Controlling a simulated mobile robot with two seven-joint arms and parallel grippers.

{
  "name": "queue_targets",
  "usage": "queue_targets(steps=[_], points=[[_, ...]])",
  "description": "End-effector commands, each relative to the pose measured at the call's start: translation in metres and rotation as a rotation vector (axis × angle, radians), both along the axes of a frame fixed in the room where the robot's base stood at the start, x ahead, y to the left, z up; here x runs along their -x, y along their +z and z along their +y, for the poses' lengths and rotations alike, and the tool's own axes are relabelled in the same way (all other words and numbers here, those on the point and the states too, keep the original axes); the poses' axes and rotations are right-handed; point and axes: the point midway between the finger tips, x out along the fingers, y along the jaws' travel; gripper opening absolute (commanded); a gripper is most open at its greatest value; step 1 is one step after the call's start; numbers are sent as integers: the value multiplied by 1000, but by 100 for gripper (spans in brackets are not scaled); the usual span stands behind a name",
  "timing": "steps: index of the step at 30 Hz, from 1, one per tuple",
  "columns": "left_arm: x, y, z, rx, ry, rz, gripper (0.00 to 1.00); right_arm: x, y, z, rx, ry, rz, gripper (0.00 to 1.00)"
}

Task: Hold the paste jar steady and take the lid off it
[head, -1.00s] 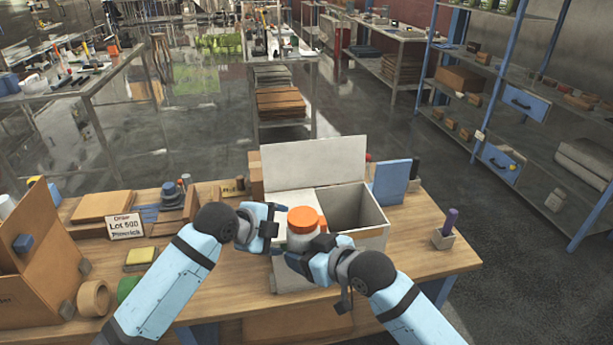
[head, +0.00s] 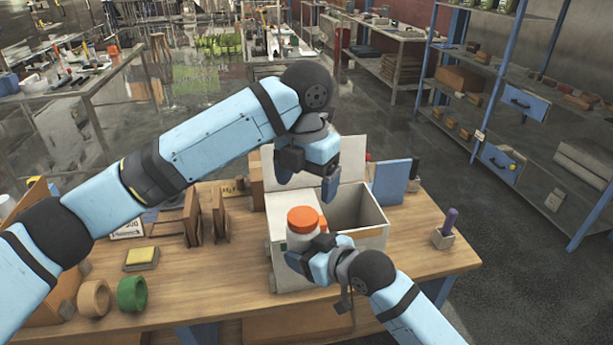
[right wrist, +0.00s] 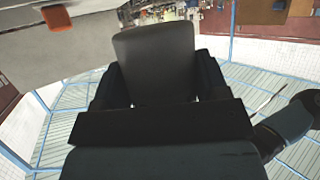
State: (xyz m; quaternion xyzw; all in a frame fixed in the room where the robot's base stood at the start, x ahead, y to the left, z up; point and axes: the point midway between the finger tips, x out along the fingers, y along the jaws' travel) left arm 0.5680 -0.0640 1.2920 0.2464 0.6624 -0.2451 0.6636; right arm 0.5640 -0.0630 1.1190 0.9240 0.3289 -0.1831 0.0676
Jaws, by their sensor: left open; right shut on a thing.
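The paste jar (head: 301,239) is white with an orange lid (head: 303,219), and shows in the middle of the head view. The lid is on the jar, and the jar looks upright. My right gripper (head: 309,251) is shut on the jar from the right, below the lid, and hides part of its lower body. My left gripper (head: 307,181) is open and empty, above the lid and apart from it, with its fingers pointing down. In the right wrist view a dark grey shape (right wrist: 155,62) lies between dark parts; I cannot tell what it is.
A white box (head: 362,236) with an open compartment and raised flap stands around and behind the jar. A blue panel (head: 389,182) and a purple-handled tool in a holder (head: 445,229) are to the right. Green tape (head: 132,293) and a yellow sponge (head: 141,257) lie left. The table's front right is clear.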

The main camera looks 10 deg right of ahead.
Motion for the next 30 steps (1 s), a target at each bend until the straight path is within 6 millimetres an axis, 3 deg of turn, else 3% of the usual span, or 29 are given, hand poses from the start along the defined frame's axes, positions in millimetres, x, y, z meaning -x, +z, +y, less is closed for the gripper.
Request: queue_targets(steps=[12, 25, 26, 30], points=[[0, -61, 0, 3, 2, 1, 85, 0, 1, 0, -1, 0, -2, 1], [0, -73, 0, 3, 3, 0, 85, 0, 1, 0, -1, 0, -2, 1], [0, -73, 0, 3, 3, 0, 83, 0, 1, 0, -1, 0, -2, 1], [0, -73, 0, 4, 3, 0, 51, 0, 1, 0, -1, 0, -2, 1]])
